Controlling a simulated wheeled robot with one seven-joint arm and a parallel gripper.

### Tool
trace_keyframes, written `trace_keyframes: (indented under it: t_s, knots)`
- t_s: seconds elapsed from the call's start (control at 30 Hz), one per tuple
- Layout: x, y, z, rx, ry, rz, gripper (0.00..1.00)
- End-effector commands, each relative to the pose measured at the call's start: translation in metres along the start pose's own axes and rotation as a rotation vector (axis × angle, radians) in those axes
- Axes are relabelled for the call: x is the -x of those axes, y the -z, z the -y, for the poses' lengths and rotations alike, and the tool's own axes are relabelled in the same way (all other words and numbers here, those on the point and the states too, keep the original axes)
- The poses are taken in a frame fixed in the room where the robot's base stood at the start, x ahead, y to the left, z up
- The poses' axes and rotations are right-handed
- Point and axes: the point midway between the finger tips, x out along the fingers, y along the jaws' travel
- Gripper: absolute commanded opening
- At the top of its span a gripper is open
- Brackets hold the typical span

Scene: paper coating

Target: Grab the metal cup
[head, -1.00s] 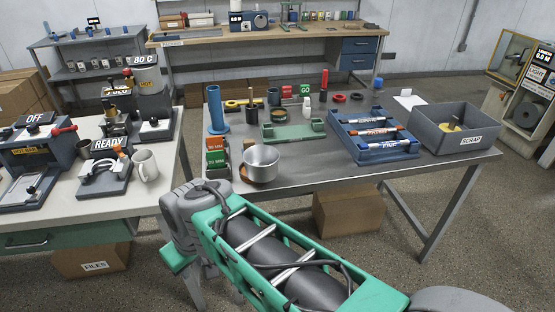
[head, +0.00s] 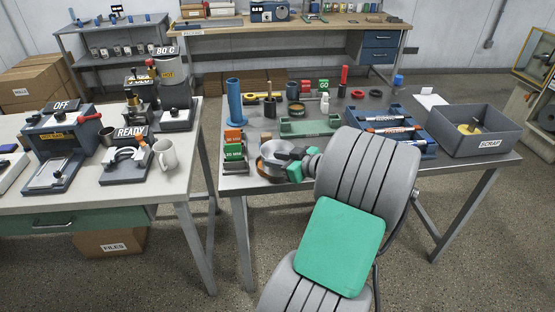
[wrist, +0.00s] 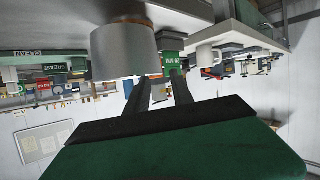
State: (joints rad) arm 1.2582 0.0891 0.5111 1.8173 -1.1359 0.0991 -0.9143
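The metal cup (head: 266,158) is a wide silver cup at the near left edge of the grey table. It stands upright on a brownish round base. In the wrist view, which is upside down, the cup (wrist: 122,50) looms large at the upper left. My gripper (head: 288,157) is at the cup's right side in the head view and covers part of it. In the wrist view my gripper's (wrist: 163,76) two dark fingers are apart with nothing held between them. The cup is beside the fingers, not between them. I cannot tell whether a finger touches it.
Orange and green labelled blocks (head: 234,152) stand just left of the cup, with a blue cylinder (head: 234,100) behind. A green tray (head: 310,127) lies behind it. A blue marker rack (head: 375,122) and grey scrap bin (head: 478,145) are at right. A white mug (head: 167,155) is on the left table.

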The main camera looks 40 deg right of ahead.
Motion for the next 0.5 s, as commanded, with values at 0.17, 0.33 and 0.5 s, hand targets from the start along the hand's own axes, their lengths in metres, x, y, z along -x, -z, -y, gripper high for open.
trace_keyframes:
  t_s: [0.17,0.33,0.5]
  knots:
    - [-0.028,0.001,0.001,0.0,0.004,0.001,0.28]
    - [-0.031,-0.001,0.0,-0.001,0.0,0.002,0.28]
    - [-0.031,-0.001,0.0,-0.001,0.001,0.002,0.19]
